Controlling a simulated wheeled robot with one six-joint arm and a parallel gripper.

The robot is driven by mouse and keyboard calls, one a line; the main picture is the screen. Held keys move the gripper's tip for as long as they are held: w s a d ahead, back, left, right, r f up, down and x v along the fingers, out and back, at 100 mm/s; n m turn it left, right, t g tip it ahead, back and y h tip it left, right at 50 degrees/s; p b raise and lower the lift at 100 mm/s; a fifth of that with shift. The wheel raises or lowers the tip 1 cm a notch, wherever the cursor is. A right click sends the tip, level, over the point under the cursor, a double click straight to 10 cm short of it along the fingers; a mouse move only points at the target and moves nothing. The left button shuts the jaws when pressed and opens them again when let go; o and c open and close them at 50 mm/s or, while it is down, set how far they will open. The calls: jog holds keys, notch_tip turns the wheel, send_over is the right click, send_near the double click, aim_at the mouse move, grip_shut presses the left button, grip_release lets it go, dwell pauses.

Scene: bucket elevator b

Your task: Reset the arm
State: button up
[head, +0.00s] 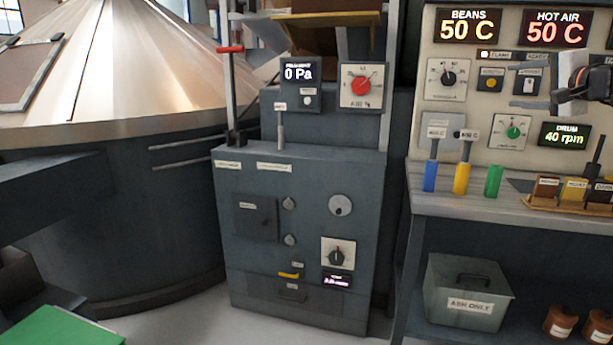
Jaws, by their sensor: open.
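My gripper (568,80) shows at the right edge, cut off by the frame. The rest of my arm is out of view.
A grey cabinet (300,230) with dials and a small drawer stands in the middle, beside a large metal cone-topped vessel (130,60). A bench (450,205) at the right carries blue, yellow and green items and a wooden tray (560,207). An ash box (468,295) sits below.

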jog(key=s+a+f+n+g+y, duration=0.1)
jog(key=s+a+f+n+g, duration=0.4)
jog(key=a+f, duration=0.55)
jog(key=s+a+f+n+g+y, duration=0.1)
jog(key=s+a+f+n+g, duration=0.1)
jog(key=s+a+f, duration=0.75)
jog(key=s+a+f+n+g+h, duration=0.1)
jog(key=s+f+n+g+h, duration=0.1)
jog(key=s+f, duration=0.8)
jog(key=s+a+f+n+g+h, duration=0.2)
jog(key=s+f+n, duration=0.3)
jog(key=s+f, duration=0.5)
notch_tip(320, 180, down, 4)
jog(key=shift+s+f+g, duration=0.1)
jog(key=shift+s+g, duration=0.05)
jog(key=shift+g, duration=0.25)
